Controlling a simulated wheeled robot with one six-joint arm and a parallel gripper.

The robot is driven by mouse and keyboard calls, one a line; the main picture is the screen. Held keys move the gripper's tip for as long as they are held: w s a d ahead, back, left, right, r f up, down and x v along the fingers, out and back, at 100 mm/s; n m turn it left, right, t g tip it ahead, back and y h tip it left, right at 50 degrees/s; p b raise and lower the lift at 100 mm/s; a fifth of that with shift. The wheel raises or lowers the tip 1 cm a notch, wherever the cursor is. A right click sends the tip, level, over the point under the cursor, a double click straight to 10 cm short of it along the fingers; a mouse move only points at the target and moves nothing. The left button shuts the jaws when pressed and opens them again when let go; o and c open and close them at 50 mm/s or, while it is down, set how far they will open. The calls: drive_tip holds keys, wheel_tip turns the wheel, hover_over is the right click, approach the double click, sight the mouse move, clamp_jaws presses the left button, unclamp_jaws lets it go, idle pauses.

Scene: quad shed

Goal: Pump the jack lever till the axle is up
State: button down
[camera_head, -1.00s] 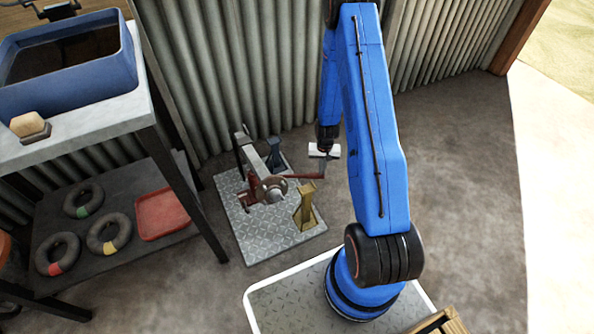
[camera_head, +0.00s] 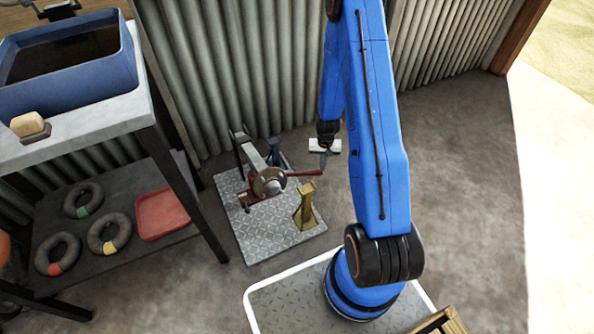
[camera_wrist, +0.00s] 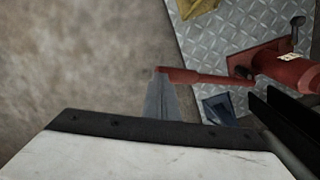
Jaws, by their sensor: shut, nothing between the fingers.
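The red jack lever (camera_head: 304,173) sticks out to the right from the red jack, near level and tilted slightly up at its free end. In the wrist view the lever (camera_wrist: 200,76) runs to the red jack body (camera_wrist: 290,70). The axle's round hub (camera_head: 269,182) sits at the jack, on a grey arm (camera_head: 253,157); the hub hides part of the jack. My gripper (camera_head: 323,163) is shut and empty, pointing down just above the lever's free end. In the wrist view its fingertips (camera_wrist: 160,82) overlap the lever's end; I cannot tell whether they touch.
A yellow stand (camera_head: 305,206) and a blue stand (camera_head: 275,153) stand on the checkered metal plate (camera_head: 275,237). A bench with a blue bin (camera_head: 70,75) is at left; its lower shelf holds rings and a red tray (camera_head: 161,215). Open floor (camera_head: 460,180) lies to the right.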

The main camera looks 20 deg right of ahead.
drive_tip(key=shift+r, duration=2.2)
drive_tip(key=shift+r, duration=2.5)
drive_tip(key=shift+r, duration=0.1)
drive_tip(key=s+a+r+n+t, duration=0.1)
drive_tip(key=s+a+r, duration=0.2)
drive_tip(key=r, duration=0.7)
drive_tip(key=s+a+r+n+t, duration=0.1)
drive_tip(key=s+a+r, duration=0.15)
drive_tip(key=r, duration=0.75)
drive_tip(key=s+a+r+n, duration=0.15)
drive_tip(key=a+r, duration=0.25)
drive_tip(key=r, duration=0.6)
drive_tip(key=s+a+r+t, duration=0.1)
drive_tip(key=s+a+r, duration=0.1)
drive_tip(key=s+r, duration=0.2)
drive_tip(key=s+a+r+n+t, duration=0.1)
drive_tip(key=s+r, duration=0.4)
drive_tip(key=s, duration=0.6)
drive_tip(key=s+a+r+n, duration=0.1)
drive_tip(key=s+a+r, duration=0.2)
drive_tip(key=s, duration=0.5)
drive_tip(key=shift+s+a+r+t, duration=0.15)
drive_tip(key=shift+r+t, duration=0.25)
drive_tip(key=shift+r, duration=0.5)
